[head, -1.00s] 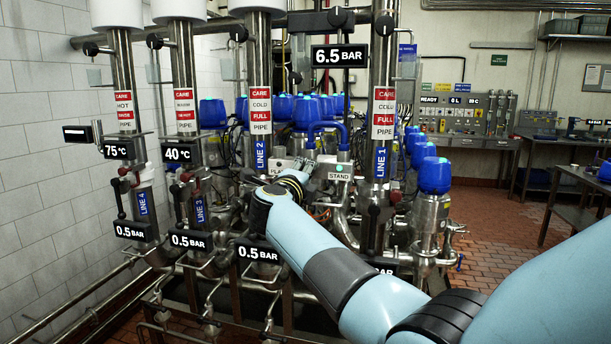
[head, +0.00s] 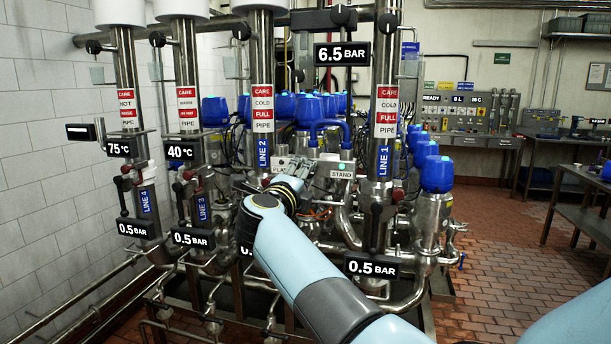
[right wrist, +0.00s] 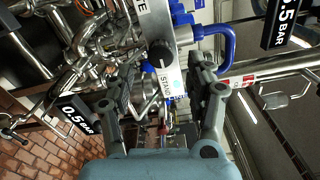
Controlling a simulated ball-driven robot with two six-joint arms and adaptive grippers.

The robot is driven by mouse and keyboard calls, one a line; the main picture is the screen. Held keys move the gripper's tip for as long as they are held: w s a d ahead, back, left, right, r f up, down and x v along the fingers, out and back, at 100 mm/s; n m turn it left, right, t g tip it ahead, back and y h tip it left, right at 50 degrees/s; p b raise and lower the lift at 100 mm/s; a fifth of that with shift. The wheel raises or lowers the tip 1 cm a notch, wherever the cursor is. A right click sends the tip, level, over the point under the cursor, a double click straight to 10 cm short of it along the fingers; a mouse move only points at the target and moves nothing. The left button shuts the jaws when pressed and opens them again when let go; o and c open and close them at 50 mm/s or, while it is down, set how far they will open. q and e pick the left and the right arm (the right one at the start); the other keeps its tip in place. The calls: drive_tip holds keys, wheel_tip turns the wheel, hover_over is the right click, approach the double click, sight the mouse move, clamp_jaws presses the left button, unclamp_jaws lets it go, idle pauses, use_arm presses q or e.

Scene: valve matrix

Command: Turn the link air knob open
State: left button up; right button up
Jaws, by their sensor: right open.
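A grey plate (right wrist: 172,22) carries a STAND label and another label ending in TE. On it is a round black knob (right wrist: 160,50), which I take for the link air knob. In the right wrist view the knob lies ahead of my right gripper (right wrist: 160,96), whose two dark fingers are spread apart, apparently with nothing between them. In the head view my right gripper (head: 302,168) is at the plate, next to the STAND label (head: 341,174), and the knob is hidden. I cannot tell whether the fingers touch anything. My left gripper is not in view.
The vertical pipe of LINE 1 (head: 384,100) stands right of the plate, and the LINE 2 pipe (head: 262,80) stands left. Blue-capped valves (head: 437,173) and a blue hose (head: 330,127) crowd around. Open tiled floor (head: 500,240) lies to the right.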

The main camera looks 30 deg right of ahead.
drive_tip(key=shift+v, duration=1.4)
drive_tip(key=s+f+n+t+y+b, duration=0.15)
drive_tip(key=s+f+n+b, duration=0.35)
drive_tip(key=f, duration=1)
drive_tip(key=s+f+n+y+b, duration=0.2)
drive_tip(key=s+f+n+b, duration=0.3)
drive_tip(key=f, duration=1)
drive_tip(key=s+f+n+y+b, duration=0.1)
drive_tip(key=s+f+n+b, duration=0.4)
drive_tip(key=f, duration=1.1)
drive_tip(key=s+a+f+n+g+y+b, duration=0.1)
drive_tip(key=s+a+f+n+y+b, duration=0.2)
drive_tip(key=s+f, duration=0.65)
drive_tip(key=s+a+f+n+g+y+b, duration=0.15)
drive_tip(key=s+f+n+y+b, duration=0.35)
drive_tip(key=f, duration=0.8)
drive_tip(key=s+f+n+g, duration=0.3)
drive_tip(key=s+f+g, duration=0.2)
drive_tip(key=s, duration=1)
drive_tip(key=s+f+n+g+b, duration=0.1)
drive_tip(key=s+f+n+g, duration=0.3)
drive_tip(key=s+f, duration=0.6)
drive_tip(key=s+g, duration=0.1)
drive_tip(key=s, duration=0.3)
drive_tip(key=shift+s+n, duration=0.3)
drive_tip(key=shift+s, duration=0.1)
